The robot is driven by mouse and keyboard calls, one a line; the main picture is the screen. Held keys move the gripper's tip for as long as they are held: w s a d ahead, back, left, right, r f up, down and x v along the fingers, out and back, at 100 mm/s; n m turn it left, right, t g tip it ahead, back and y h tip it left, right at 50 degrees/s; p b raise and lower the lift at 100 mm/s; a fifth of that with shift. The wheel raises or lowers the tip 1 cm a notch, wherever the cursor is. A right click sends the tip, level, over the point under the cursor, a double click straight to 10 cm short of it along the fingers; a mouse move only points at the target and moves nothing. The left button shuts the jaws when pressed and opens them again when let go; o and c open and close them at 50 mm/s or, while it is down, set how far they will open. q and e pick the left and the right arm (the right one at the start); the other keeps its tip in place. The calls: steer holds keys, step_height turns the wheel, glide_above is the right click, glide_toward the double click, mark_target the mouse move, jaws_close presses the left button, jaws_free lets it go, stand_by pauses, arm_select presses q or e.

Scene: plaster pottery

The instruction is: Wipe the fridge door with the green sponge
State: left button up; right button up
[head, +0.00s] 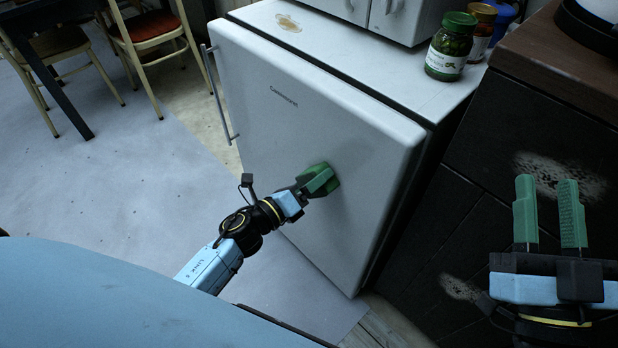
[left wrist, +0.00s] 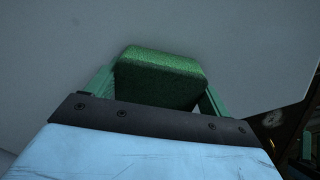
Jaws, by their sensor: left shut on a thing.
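The white fridge door (head: 300,140) fills the middle of the head view, with a metal handle along its left edge. My left gripper (head: 322,182) is at the door's lower right part. It is shut on the green sponge (head: 323,172), which is at the door's surface and partly hidden by the fingers. In the left wrist view the sponge (left wrist: 160,78) sits between both green fingers, in front of the pale door (left wrist: 60,50). Whether it presses on the door is hard to tell. My right gripper (head: 549,215) is open and empty at the right, in front of the dark cabinet.
A brown stain (head: 288,22) marks the fridge top, where jars (head: 451,46) and a white appliance (head: 385,15) stand. A dark cabinet (head: 470,210) with pale smudges is at the right. Chairs (head: 150,38) and a table stand far left; the floor before them is clear.

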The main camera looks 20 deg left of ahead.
mark_target(290, 147)
arm_select(q)
steer(key=shift+w+a+r+b, duration=0.15)
steer(key=shift+w+a, duration=0.3)
steer(key=shift+a, duration=0.5)
steer(key=shift+w+a+f+b, duration=0.1)
steer(key=shift+w+a, duration=0.3)
steer(key=shift+a, duration=0.6)
steer(key=shift+w+a+r+b, duration=0.15)
steer(key=shift+w+a, duration=0.3)
steer(key=shift+a, duration=0.5)
steer(key=shift+w+a+f+b, duration=0.1)
steer(key=shift+w+a+b, duration=0.15)
steer(key=shift+a, duration=0.55)
steer(key=shift+w+a+f+b, duration=0.15)
steer(key=shift+w+a, duration=0.15)
steer(key=shift+a, duration=0.45)
steer(key=shift+w+a+r+b, duration=0.1)
steer(key=shift+w+a+b, duration=0.15)
steer(key=shift+a, duration=0.55)
steer(key=v, duration=0.6)
steer(key=shift+p, duration=0.4)
steer(key=shift+s, duration=0.15)
steer(key=shift+v, duration=1.4)
